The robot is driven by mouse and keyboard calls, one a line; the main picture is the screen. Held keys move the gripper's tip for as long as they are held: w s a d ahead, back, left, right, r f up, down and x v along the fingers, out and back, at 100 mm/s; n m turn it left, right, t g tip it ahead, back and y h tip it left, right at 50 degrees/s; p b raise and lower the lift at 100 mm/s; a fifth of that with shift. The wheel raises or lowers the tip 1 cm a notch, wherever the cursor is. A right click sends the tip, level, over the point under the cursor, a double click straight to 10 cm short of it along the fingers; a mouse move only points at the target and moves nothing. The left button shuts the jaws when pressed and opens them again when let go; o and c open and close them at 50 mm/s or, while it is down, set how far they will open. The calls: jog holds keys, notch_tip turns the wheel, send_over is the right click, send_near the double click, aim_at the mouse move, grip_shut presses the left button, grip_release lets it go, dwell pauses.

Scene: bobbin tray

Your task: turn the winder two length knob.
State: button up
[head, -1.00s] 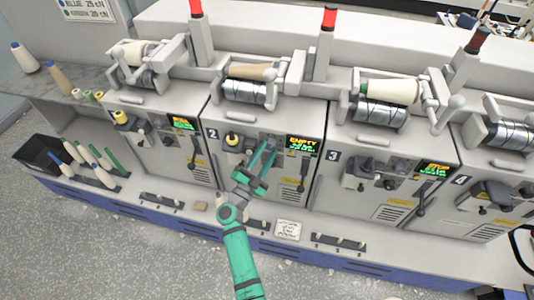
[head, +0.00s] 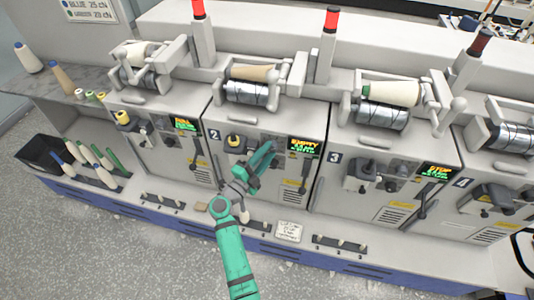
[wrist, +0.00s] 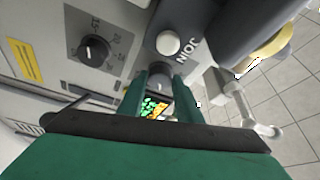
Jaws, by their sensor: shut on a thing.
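Winder two (head: 225,165) has a screen (head: 303,146) reading EMPTY in the head view. My gripper (head: 270,150) is at its control panel, left of the screen. In the wrist view, my gripper's fingers (wrist: 160,88) are shut on a round grey knob (wrist: 160,73) between their tips. Its label and marks are hidden or too small to read. A second, black knob (wrist: 93,50) with a white pointer and a numbered dial sits on the panel to the left, clear of the fingers. The screen (wrist: 154,106) also shows between the fingers.
A pale round button (wrist: 168,43) marked JOIN sits just above the held knob in the wrist view. A dark lever (head: 304,178) hangs below the screen. Winder three (head: 350,195) stands to the right. A white card (head: 289,230) lies on the ledge below.

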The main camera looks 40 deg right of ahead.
jog(key=shift+s, duration=0.1)
jog(key=o, duration=1)
jog(key=shift+o, duration=0.2)
jog(key=v, duration=1)
jog(key=shift+a, duration=0.4)
jog(key=shift+s, duration=0.1)
